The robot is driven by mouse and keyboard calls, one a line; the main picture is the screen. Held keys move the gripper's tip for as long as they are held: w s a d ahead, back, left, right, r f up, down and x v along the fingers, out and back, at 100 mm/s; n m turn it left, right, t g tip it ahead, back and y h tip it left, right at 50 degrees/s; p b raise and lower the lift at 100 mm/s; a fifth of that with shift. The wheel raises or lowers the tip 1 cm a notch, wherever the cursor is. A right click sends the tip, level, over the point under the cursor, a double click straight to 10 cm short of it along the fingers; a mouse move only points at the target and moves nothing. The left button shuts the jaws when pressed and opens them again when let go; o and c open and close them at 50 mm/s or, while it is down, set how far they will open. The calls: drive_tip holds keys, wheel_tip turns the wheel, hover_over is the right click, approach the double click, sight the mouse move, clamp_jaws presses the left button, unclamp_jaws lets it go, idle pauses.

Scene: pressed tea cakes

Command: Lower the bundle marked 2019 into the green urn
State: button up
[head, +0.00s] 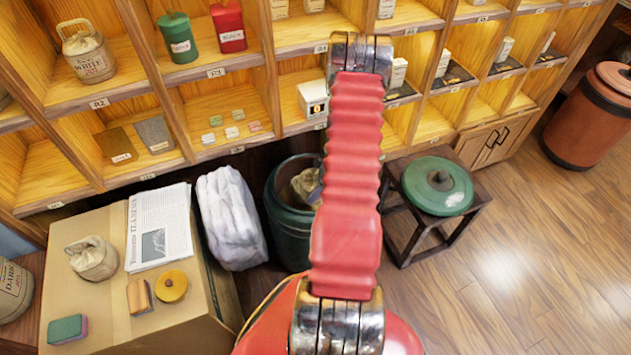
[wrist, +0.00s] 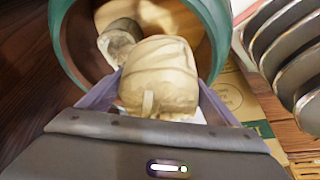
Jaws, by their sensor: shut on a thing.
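The dark green urn (head: 290,232) stands open on the floor, partly hidden behind my arm. In the wrist view its round green rim (wrist: 62,38) frames the tan inside. My gripper (wrist: 160,98) is shut on a tan wrapped bundle (wrist: 158,62), one finger on each side. The bundle overlaps the urn's mouth; I cannot tell how deep it sits. No 2019 mark is readable on it. A smaller pale object (wrist: 119,38) shows beyond it inside the mouth. In the head view a tan bundle (head: 304,183) shows at the mouth, beside my arm.
A green lid (head: 438,185) lies on a dark stool (head: 398,238) right of the urn. A white wrapped bag (head: 230,218) stands left of it. A cardboard box (head: 205,325) carries another cloth bundle (head: 92,258), a newspaper (head: 160,228) and small cakes. Wooden shelves (head: 75,185) line the back.

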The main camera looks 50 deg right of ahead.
wheel_tip(320, 180, down, 13)
idle(3.4)
drive_tip(key=shift+s, duration=0.1)
idle(0.7)
drive_tip(key=o, duration=1.4)
drive_tip(key=shift+f, duration=0.1)
drive_tip(key=shift+o, duration=0.2)
drive_tip(key=v, duration=1.4)
drive_tip(key=shift+r, duration=0.25)
